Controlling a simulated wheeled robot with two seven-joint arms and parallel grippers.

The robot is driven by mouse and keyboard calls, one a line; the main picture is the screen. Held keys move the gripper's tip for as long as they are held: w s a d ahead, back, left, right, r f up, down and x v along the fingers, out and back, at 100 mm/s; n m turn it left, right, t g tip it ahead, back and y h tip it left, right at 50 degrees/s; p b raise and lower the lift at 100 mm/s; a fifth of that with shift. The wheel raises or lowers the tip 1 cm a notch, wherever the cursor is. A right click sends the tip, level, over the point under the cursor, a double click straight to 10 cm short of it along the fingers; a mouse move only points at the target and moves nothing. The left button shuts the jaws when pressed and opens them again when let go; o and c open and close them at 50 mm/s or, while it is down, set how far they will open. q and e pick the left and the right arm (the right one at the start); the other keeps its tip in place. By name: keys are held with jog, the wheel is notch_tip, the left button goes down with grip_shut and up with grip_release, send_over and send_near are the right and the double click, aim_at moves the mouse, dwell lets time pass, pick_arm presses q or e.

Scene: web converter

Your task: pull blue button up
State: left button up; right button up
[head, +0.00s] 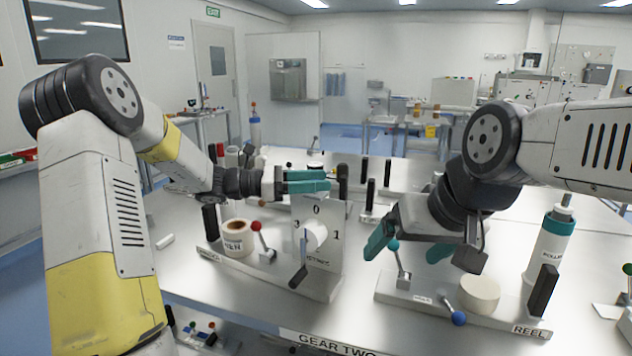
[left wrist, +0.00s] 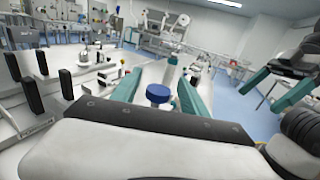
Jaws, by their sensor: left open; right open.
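In the head view a blue ball (head: 459,318) tips a tilted lever on the reel base. My right gripper (head: 408,246) is open, pointing down over the reel base, near a teal-topped lever (head: 394,246).
The panel (head: 332,245) marked 0, 1 and 3 stands upright under my left gripper, beside a tape roll (head: 237,240) and a red-topped lever (head: 257,228). A white roller bottle (head: 551,245) stands right of my right gripper. Bare metal table (head: 240,300) lies in front.

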pick_arm(q)
jog(key=a, duration=0.7)
jog(key=shift+s+a, duration=0.4)
jog(key=shift+s, duration=0.05)
jog(key=shift+s, duration=0.1)
jog(key=s+d+m+g+y, duration=0.2)
jog(key=s+d+m+y, duration=0.25)
jog(key=s, duration=0.45)
jog(key=s+a+m+t+y, duration=0.3)
jog(key=s+a+m+y, duration=0.2)
jog(key=s+m, duration=0.2)
jog(key=s+a+f+m+t+y, duration=0.1)
jog(key=s+a+m+t+y, duration=0.2)
jog(key=s+a+m+y, duration=0.3)
jog(key=s+m, duration=0.2)
jog(key=s, duration=0.1)
jog(key=shift+s+f, duration=0.15)
jog(key=shift+s, duration=0.05)
